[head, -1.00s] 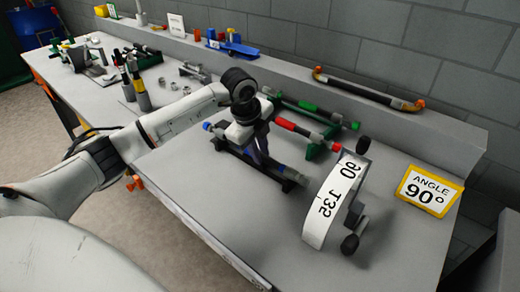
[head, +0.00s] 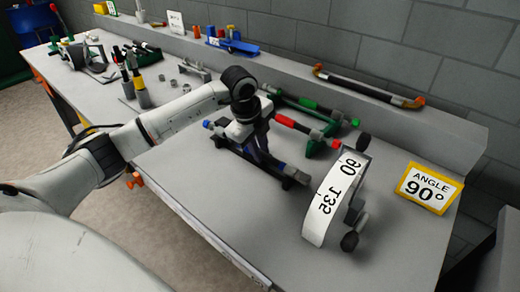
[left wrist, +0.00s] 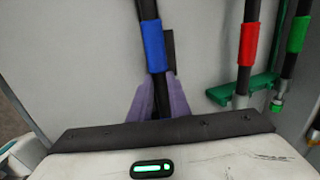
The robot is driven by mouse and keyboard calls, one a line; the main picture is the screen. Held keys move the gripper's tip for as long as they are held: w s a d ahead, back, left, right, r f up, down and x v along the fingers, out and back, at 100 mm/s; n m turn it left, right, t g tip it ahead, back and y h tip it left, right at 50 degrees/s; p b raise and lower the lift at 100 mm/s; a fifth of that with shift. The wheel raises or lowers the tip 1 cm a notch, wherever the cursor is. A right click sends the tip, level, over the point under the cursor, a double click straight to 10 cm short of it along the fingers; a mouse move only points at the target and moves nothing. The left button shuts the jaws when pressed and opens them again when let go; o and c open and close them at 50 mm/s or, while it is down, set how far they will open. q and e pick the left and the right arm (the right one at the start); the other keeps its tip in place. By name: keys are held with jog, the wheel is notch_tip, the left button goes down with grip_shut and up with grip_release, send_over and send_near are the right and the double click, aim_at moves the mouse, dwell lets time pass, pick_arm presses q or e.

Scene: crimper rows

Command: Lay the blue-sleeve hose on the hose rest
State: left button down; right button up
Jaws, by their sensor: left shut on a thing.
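The blue-sleeve hose is dark, with a blue sleeve (left wrist: 153,40) in the left wrist view. In the head view it runs under my left gripper (head: 262,156), from a blue end (head: 208,125) down to the right. My left gripper is shut on it, its purple fingers (left wrist: 162,98) on either side just below the sleeve. A dark block (left wrist: 169,50) shows behind the sleeve; whether the hose touches it I cannot tell. A green rack (head: 318,150), perhaps the hose rest, holds a red-sleeve hose (head: 290,122) and a green-sleeve hose (head: 308,103). My right gripper is out of view.
A white angle dial (head: 330,205) with black rollers stands right of the hose. A yellow-framed angle sign (head: 430,190) stands at the right. A dark hose with orange ends (head: 365,88) lies on the back ledge. Tools and fittings crowd the far left. The bench front is clear.

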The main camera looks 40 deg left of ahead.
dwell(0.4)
pick_arm(q)
jog(key=c, duration=1.6)
grip_release()
jog(key=shift+s+f, duration=0.1)
jog(key=shift+f, duration=0.05)
jog(key=v, duration=1)
jog(key=shift+r+b, duration=0.25)
jog(key=shift+b, duration=0.15)
